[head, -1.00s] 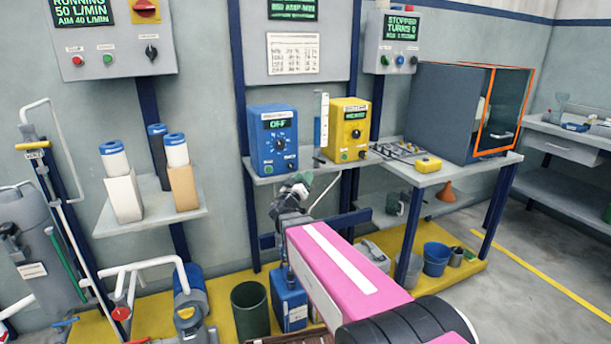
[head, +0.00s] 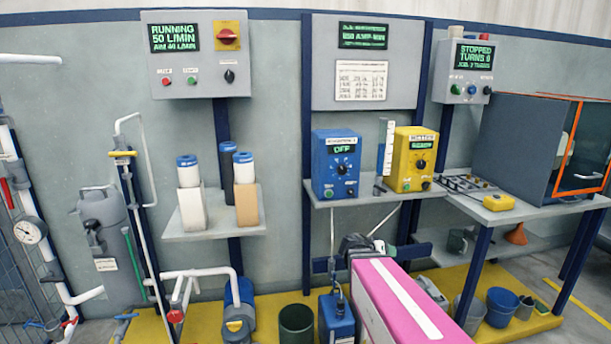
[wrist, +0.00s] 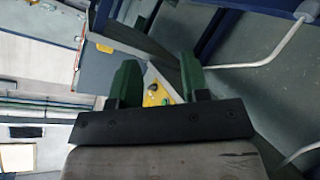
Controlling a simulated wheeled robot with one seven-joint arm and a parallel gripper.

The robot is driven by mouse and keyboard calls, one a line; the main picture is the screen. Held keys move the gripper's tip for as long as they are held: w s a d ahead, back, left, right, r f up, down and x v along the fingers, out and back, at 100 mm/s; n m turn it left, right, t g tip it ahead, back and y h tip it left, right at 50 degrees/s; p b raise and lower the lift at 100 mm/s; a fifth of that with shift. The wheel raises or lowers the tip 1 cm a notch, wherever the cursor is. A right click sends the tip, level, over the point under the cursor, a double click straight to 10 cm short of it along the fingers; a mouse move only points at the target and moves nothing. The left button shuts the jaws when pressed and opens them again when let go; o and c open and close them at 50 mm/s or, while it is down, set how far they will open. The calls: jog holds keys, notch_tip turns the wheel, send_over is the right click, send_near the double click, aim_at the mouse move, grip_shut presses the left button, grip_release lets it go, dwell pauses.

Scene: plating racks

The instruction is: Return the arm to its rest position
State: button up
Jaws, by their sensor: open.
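My arm, with a pink and white link, reaches from the bottom of the head view toward the shelf with the control boxes. My gripper (wrist: 158,84) shows in the wrist view as two green fingers standing apart on a dark bar. It is open, with nothing held between the fingers. Part of a yellow box (wrist: 157,96) shows in the gap behind them. In the head view the far end of my arm is below the shelf, and the fingers are too small to make out.
A blue box (head: 336,165) and a yellow box (head: 413,160) stand on a wall shelf above my arm. A dark cabinet (head: 520,140) stands on the bench at right. A green bin (head: 296,326), a blue canister (head: 336,322) and a blue bucket (head: 502,307) stand low around my arm.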

jog(key=s+a+f+n+g+y, duration=0.4)
jog(key=s+a+f+g+y, duration=0.1)
jog(key=s+a+f+y, duration=0.5)
jog(key=shift+s+f+n+g+y, duration=0.3)
jog(key=shift+s+f+y, duration=0.25)
jog(key=shift+y, duration=0.25)
